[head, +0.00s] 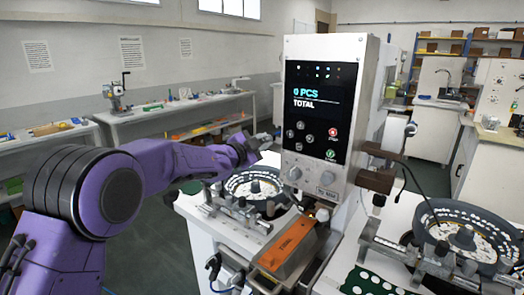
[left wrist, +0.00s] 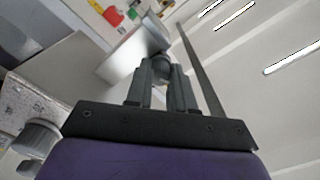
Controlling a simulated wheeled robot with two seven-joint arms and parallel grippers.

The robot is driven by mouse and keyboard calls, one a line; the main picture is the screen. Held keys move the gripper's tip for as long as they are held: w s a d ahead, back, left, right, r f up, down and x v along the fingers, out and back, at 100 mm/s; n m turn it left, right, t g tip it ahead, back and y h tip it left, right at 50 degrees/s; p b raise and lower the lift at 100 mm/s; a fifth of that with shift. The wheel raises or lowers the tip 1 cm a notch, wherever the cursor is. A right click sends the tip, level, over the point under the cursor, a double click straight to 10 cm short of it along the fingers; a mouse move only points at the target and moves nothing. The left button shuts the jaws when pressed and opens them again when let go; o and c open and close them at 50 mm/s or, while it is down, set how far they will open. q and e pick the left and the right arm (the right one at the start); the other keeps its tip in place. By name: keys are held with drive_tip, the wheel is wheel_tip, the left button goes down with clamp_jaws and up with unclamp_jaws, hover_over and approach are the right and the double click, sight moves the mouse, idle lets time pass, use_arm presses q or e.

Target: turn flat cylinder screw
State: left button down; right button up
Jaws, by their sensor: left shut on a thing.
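My left gripper (head: 262,142) reaches in from the left in the head view, beside the left side of the grey machine head (head: 330,118). The left wrist view shows the two dark fingers of my left gripper (left wrist: 161,75) shut on a small round grey piece, which I take to be the flat cylinder screw (left wrist: 162,66). The fingers cover part of it. How far it is turned cannot be told. In the head view the screw is too small to make out. My right gripper is not in view.
A feeder bowl (head: 227,184) stands below my left gripper, with a second bowl (head: 416,226) at the right. An orange plate (head: 287,247) lies under the machine head. A workbench (head: 160,112) runs along the back wall. A grey knob (left wrist: 40,137) shows lower left in the wrist view.

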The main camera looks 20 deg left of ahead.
use_arm(q)
drive_tip(key=m+b, duration=0.3)
drive_tip(key=m, duration=0.1)
drive_tip(key=shift+m, duration=0.3)
idle(0.3)
drive_tip(key=c, duration=1)
unclamp_jaws()
drive_tip(key=shift+s+b, duration=0.15)
drive_tip(key=shift+b, duration=0.2)
drive_tip(key=b+v, duration=0.3)
drive_tip(key=v, duration=0.7)
drive_tip(key=shift+s+a, duration=0.1)
